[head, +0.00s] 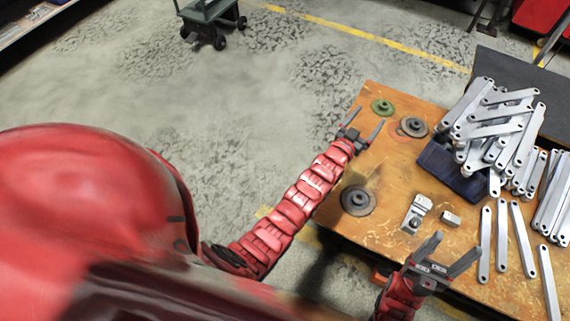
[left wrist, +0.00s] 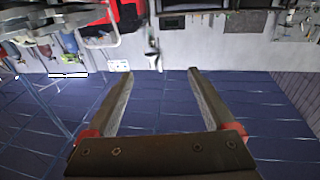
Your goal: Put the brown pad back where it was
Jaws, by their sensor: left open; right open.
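Three round discs lie on the wooden table (head: 400,163): a green one (head: 382,106) at the far edge, a grey one with a brownish rim (head: 413,127) right of it, and a dark grey one (head: 357,200) near the left edge. I cannot tell for sure which is the brown pad; the brownish-rimmed disc is nearest in colour. My left gripper (head: 367,123) is open and empty above the table's left edge, left of that disc. Its open fingers also show in the left wrist view (left wrist: 160,95). My right gripper (head: 458,243) is open and empty near the front edge.
Metal strips (head: 497,125) are heaped over a dark blue tray (head: 437,163) at the right, with more strips (head: 502,237) lying nearby. A bracket (head: 416,214) and a small metal block (head: 450,218) lie mid-table. A green cart (head: 208,14) stands on the floor.

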